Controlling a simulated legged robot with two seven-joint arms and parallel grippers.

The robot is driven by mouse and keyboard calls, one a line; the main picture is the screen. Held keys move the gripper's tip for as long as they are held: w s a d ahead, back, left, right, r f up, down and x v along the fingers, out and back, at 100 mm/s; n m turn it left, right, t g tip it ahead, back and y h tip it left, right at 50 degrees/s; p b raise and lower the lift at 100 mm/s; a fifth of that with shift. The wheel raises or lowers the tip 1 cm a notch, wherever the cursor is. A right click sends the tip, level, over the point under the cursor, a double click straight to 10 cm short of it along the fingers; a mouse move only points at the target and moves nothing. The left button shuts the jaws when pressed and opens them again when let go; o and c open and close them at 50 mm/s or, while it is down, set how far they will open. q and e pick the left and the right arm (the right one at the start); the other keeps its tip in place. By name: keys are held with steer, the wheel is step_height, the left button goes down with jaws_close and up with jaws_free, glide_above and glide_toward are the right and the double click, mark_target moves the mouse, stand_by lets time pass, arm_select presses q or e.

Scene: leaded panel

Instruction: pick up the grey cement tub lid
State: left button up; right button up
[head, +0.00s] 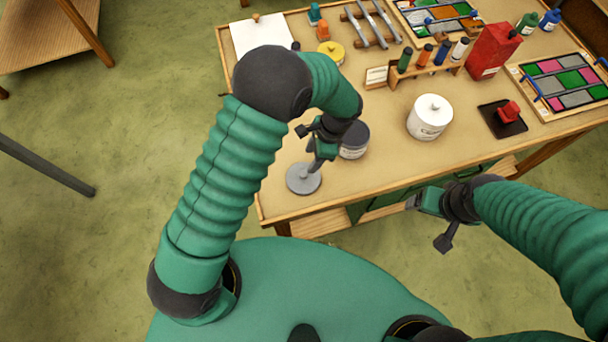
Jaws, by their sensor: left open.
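The grey cement tub lid (299,184) is a round disc near the table's front left corner, and it appears to lie flat on the table. My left gripper (311,166) is open just above the lid, pointing down at its middle. The fingers overlap the lid's centre in the picture, so I cannot tell whether they touch its knob. A dark grey tub (354,143) stands just right of the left gripper, partly hidden behind it. My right gripper (428,222) is in front of the table's front edge, its fingers apart and empty.
A white lidded tub (429,121), a dark tray (500,122) with a red item and a red can (490,52) stand to the right. A wooden rack (425,72) of bottles is behind. The table (385,170) is bare between the grey and white tubs.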

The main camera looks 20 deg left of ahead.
mark_target(303, 174)
arm_select(q)
steer(key=x, duration=0.3)
steer(key=shift+s+d, duration=0.1)
steer(key=shift+d, duration=0.1)
steer(key=x, duration=0.2)
steer(key=p+x, duration=0.1)
steer(key=x, duration=0.1)
steer(key=p+x, duration=0.1)
steer(key=x, duration=0.1)
steer(key=shift+s+a+f, duration=0.1)
steer(key=shift+a, duration=0.35)
steer(key=shift+d+f, duration=0.1)
steer(key=shift+f, duration=0.05)
steer(key=shift+d, duration=0.45)
steer(key=shift+c, duration=0.7)
steer(key=shift+d, duration=0.3)
steer(key=c, duration=0.5)
steer(key=shift+a, duration=0.25)
steer(key=c, duration=0.4)
steer(key=shift+s+a, duration=0.1)
steer(key=shift+a, duration=0.2)
jaws_close()
arm_select(e)
steer(key=shift+a+v, duration=0.15)
steer(key=shift+v, duration=0.6)
steer(key=shift+a+v, duration=0.1)
steer(key=shift+v, duration=0.65)
